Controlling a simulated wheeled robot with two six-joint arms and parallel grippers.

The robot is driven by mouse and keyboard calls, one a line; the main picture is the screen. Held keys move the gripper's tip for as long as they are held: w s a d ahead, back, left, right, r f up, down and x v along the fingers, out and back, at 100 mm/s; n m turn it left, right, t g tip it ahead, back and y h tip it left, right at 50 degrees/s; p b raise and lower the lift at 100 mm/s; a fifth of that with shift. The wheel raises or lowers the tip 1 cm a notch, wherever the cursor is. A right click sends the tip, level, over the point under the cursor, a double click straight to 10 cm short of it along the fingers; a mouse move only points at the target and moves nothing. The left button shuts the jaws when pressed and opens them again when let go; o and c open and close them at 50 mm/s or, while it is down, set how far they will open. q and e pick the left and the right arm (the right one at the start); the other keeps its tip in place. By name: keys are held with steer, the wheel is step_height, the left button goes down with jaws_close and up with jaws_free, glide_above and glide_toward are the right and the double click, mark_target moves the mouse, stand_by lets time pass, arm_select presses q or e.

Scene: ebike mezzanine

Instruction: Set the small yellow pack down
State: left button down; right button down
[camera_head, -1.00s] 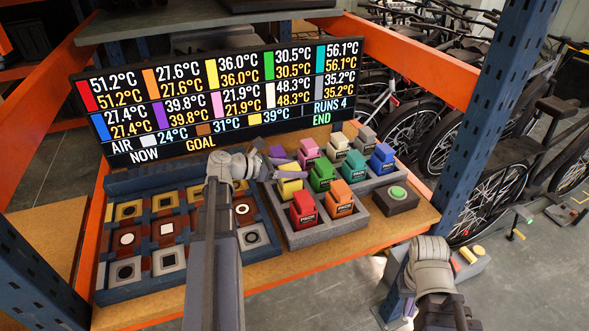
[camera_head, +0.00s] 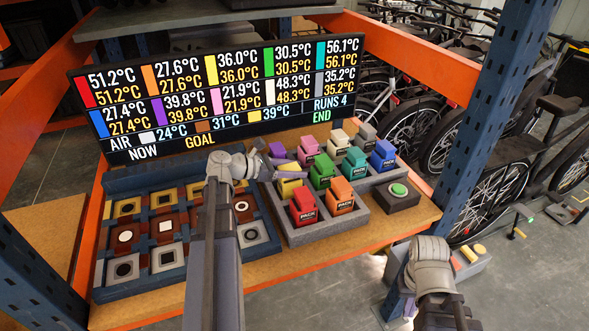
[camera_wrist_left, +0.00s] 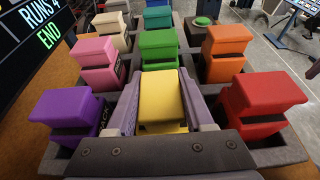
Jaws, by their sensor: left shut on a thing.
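The small yellow pack (camera_head: 288,187) is between the fingers of my left gripper (camera_head: 283,172), at the grey tray's (camera_head: 331,230) left side. In the left wrist view the yellow pack (camera_wrist_left: 162,100) fills the space between the two fingers, which are shut on it. It stands upright between the purple pack (camera_wrist_left: 75,115) and the red pack (camera_wrist_left: 262,105), with the green pack (camera_wrist_left: 158,48) beyond. Its lower part is hidden, so I cannot tell whether it touches the tray floor. My right arm shows at the lower right, but its fingers do not show.
Pink, white, grey, teal, blue and orange packs stand close around in the tray. A green button box (camera_head: 398,195) sits to the right. A blue rack of square sockets (camera_head: 108,283) lies to the left. A temperature board (camera_head: 225,85) stands behind.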

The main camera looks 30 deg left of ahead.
mark_target(282, 169)
arm_select(q)
steer(key=shift+f, duration=0.2)
steer(key=shift+c, duration=1)
jaws_free()
steer(key=p+v, duration=0.2)
steer(key=v, duration=0.5)
steer(key=shift+s+a+r, duration=0.2)
steer(key=shift+s, duration=0.05)
